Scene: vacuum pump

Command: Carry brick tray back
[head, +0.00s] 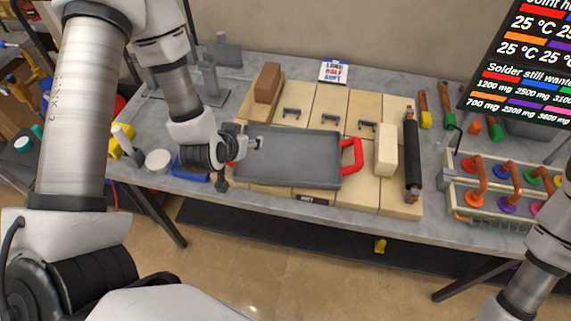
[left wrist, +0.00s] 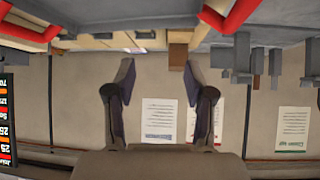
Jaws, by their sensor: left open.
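The grey tray (head: 290,160) lies flat across pale wooden blocks on the bench, and its upper face looks empty. Its right red handle (head: 350,156) is in plain view; its left end is mostly covered by my left gripper (head: 243,148). In the left wrist view the tray (left wrist: 130,14) runs along the top, with a red handle (left wrist: 232,14) near the upper right. My left gripper (left wrist: 160,80) is open there, with nothing seen between its fingers. I cannot tell whether it touches the tray. My right gripper is out of view; only its arm shows at lower right.
A brown brick (head: 268,82) and a pale brick (head: 386,150) stand on the blocks, with a black roller (head: 411,155) farther right. A rack with copper pipes (head: 490,185) fills the right end. A white puck (head: 158,160) and a blue item (head: 190,170) lie left.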

